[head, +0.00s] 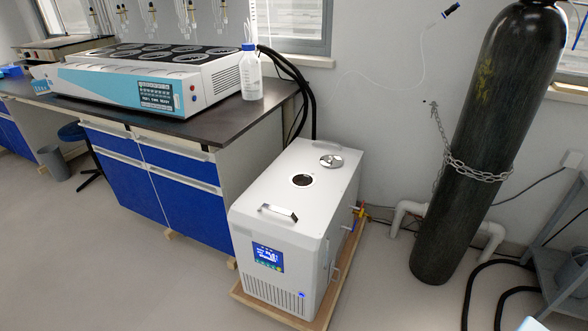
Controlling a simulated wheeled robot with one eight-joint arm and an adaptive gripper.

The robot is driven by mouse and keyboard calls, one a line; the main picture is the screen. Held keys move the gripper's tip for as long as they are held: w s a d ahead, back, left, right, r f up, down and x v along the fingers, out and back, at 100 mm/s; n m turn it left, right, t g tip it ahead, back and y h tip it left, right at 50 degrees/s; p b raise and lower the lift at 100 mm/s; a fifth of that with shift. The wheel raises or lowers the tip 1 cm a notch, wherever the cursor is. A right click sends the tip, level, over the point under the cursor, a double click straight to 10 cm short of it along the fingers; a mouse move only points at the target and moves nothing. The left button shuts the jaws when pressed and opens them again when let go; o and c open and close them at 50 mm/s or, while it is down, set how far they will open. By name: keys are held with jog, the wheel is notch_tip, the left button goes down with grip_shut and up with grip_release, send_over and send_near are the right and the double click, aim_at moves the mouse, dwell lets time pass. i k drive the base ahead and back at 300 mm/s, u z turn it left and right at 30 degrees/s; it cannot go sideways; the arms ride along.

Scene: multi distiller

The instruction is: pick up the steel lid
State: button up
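The steel lid (331,161) is a small round shiny disc. It lies on the top face of the white chiller box (265,232), toward the back. A round dark opening (302,181) in the box top sits in front of the lid and to its left, uncovered. A metal handle (279,212) stands on the box top nearer the front.
A bench (215,130) with a blue-and-white multi-place distiller (150,85) and a clear bottle (250,75) stands at left. Black hoses (300,85) run behind the box. A chained dark gas cylinder (475,150) leans at right. Floor at front left (130,270) is clear.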

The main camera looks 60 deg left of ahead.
aim_at(330, 160)
jog(key=u, duration=3.4)
jog(key=k, duration=1.15)
jog(key=z, duration=0.85)
jog(key=i, duration=0.95)
